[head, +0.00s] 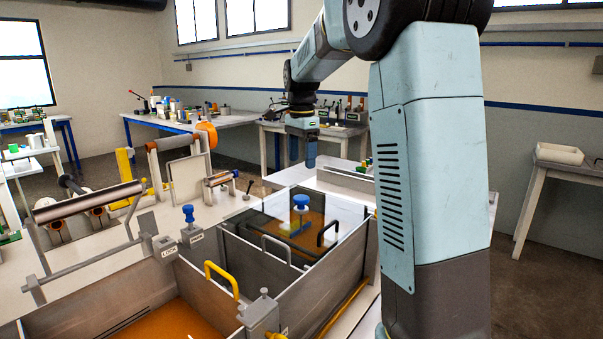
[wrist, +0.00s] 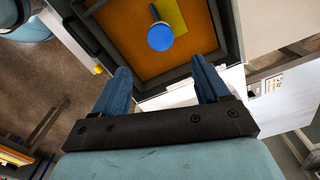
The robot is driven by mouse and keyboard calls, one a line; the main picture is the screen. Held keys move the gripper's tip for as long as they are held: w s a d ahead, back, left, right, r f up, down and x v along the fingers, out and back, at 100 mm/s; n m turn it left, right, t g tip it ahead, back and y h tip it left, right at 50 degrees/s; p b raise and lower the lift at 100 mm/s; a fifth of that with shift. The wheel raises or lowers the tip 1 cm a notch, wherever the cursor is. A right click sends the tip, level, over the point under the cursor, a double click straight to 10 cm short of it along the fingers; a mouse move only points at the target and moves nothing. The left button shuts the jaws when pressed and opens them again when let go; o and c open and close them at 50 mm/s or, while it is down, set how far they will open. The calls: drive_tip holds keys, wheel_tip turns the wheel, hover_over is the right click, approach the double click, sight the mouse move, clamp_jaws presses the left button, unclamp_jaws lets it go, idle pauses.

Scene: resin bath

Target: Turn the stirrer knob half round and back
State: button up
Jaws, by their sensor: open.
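The blue stirrer knob (head: 301,203) stands above an orange-brown bath (head: 315,222) with dark walls. In the wrist view the same knob (wrist: 160,38) shows from above as a round blue top, just beyond my fingertips and roughly midway between them. My gripper (head: 311,163) hangs pointing down, above and slightly behind the knob in the head view, with a clear gap between them. In the wrist view its two blue fingers (wrist: 163,76) are apart with nothing between them. The knob's stem is mostly hidden from above.
A second, smaller blue knob (head: 188,213) stands on a grey block to the left. A yellow strip (wrist: 172,14) lies near the knob. Rollers (head: 90,203) occupy the left.

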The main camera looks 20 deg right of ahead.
sight(301, 197)
drive_tip(key=shift+r, duration=1.1)
drive_tip(key=shift+a+m, duration=0.1)
drive_tip(key=shift+m, duration=0.3)
wheel_tip(301, 197, down, 14)
drive_tip(key=shift+w+r, duration=0.1)
drive_tip(key=shift+r, duration=0.05)
drive_tip(key=c, duration=1)
